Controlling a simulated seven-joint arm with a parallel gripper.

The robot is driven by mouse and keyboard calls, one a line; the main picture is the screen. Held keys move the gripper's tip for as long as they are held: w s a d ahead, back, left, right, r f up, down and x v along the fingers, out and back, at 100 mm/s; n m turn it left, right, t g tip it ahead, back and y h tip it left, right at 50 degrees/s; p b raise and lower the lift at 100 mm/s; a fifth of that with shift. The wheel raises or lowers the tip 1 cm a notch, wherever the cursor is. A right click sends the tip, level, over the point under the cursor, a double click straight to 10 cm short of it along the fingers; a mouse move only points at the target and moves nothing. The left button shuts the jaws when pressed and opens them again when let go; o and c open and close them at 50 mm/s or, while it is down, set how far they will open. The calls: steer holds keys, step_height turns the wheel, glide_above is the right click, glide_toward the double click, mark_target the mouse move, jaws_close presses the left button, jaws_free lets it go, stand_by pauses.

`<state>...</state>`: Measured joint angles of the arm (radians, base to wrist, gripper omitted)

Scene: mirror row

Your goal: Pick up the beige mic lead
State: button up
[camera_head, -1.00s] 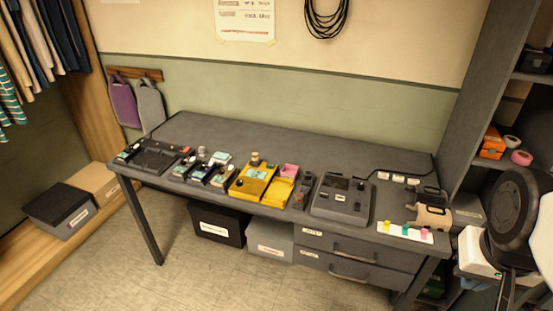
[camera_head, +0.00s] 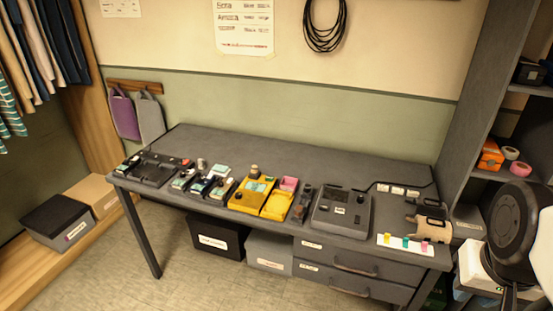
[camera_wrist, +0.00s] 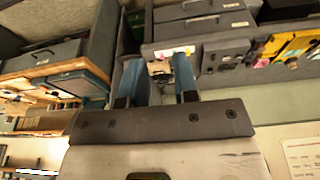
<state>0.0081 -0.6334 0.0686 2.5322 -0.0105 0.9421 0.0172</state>
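The beige mic lead (camera_head: 433,231) looks like a thick beige bundle at the right end of the grey desk (camera_head: 300,150), behind a white card with coloured tabs (camera_head: 404,243). In the wrist view a small beige shape, probably the lead (camera_wrist: 159,69), shows beyond the fingers, near the white card (camera_wrist: 168,51). My gripper (camera_wrist: 158,62) has two blue fingers spread apart with nothing held between them. It is some distance from the desk. In the head view my arm stands at the right edge, and the fingers are not visible there.
Dark bundles (camera_head: 428,210) lie just behind the beige lead. A grey device (camera_head: 341,212) stands to its left, with yellow pedals (camera_head: 250,195) further left. A grey shelf unit (camera_head: 478,100) rises close on the right. The back of the desk is mostly clear.

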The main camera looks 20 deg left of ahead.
steer(key=o, duration=0.6)
steer(key=shift+o, duration=0.2)
steer(key=shift+w, duration=0.1)
